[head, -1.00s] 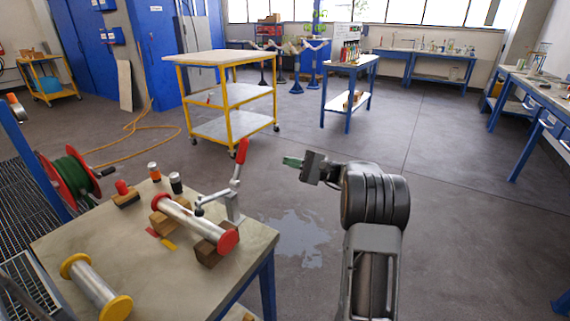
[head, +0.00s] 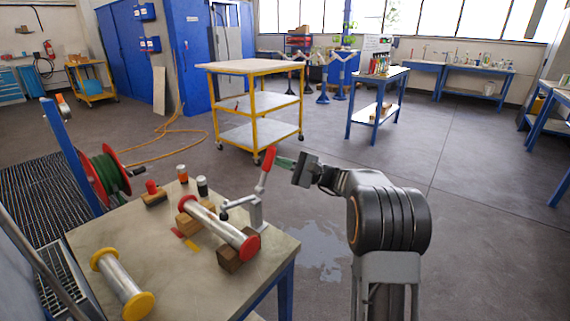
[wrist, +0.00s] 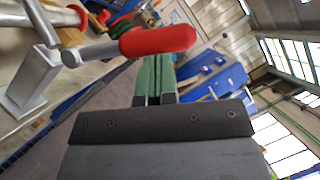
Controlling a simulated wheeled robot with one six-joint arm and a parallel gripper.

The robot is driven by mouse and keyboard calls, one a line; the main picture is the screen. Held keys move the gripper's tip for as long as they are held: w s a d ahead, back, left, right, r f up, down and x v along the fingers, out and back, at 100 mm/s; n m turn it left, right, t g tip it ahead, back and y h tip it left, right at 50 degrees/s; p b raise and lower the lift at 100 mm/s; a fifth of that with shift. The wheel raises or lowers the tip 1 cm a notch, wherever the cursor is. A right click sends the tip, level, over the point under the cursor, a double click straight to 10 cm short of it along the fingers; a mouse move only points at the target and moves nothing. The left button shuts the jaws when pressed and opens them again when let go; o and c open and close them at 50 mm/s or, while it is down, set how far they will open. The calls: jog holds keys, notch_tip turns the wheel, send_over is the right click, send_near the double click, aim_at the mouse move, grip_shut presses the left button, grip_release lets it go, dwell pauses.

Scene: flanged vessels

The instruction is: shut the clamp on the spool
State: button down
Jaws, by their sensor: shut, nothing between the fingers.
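The spool (head: 217,226) is a silver pipe with red end flanges, lying on wooden blocks on the bench. The clamp (head: 256,209) stands beside it on a grey post. Its red handle (head: 265,169) points up, and its arm reaches over the spool. My gripper (head: 282,162) has green fingers and is at the right of the red handle, close to it. In the wrist view the red handle (wrist: 158,40) lies across the view just beyond the green fingertips (wrist: 158,62). The fingers are together with nothing between them. I cannot tell whether they touch the handle.
A second spool with yellow flanges (head: 122,283) lies at the bench's front left. Small red, orange and black-and-white items stand at the bench's back, by a hose reel (head: 103,177). A yellow cart (head: 252,103) stands behind. The floor right of the bench is clear.

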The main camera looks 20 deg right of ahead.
dwell(0.3)
jog(key=shift+s+a+r+n+b, duration=0.2)
jog(key=shift+r+n+b, duration=0.1)
jog(key=shift+n, duration=0.2)
jog(key=shift+s+a+r+n+g+h+b, duration=0.4)
jog(key=shift+a+n+b, duration=0.15)
jog(key=shift+n, duration=0.3)
jog(key=shift+s+a+r+n+g+h+b, duration=0.3)
jog(key=shift+a+r+n+g+h+b, duration=0.15)
jog(key=shift+n+b, duration=0.3)
jog(key=shift+s+a+r+n+g+h+b, duration=0.3)
jog(key=shift+a+n+b, duration=0.25)
jog(key=shift+n, duration=0.35)
